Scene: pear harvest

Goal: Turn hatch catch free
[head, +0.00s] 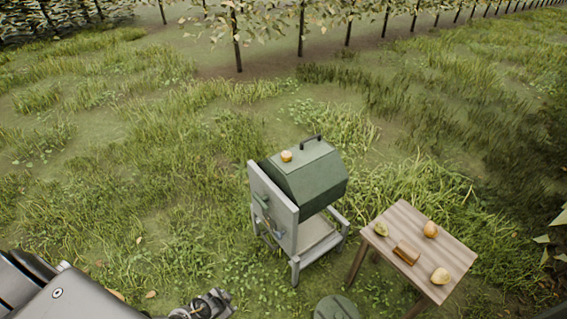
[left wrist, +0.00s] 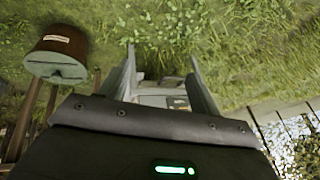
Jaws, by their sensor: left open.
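A green hopper (head: 305,170) with a sloped lid and black handle stands on a grey frame in the head view. A grey upright panel (head: 273,208) forms its left side. A small green part (head: 262,202), which looks like the catch, sits on this panel; its exact turn is too small to tell. My left gripper (head: 208,304) is at the bottom edge of the head view, left of and nearer than the hopper, apart from it. In the left wrist view its two fingers (left wrist: 163,60) are spread, with no held object visible. My right gripper is not in view.
A wooden table (head: 405,218) right of the hopper holds several fruits and a brown block (head: 406,253). A pear-like fruit (head: 286,156) lies on the lid. A dark green round top (head: 337,307) stands at the bottom. Grass left of the hopper is open.

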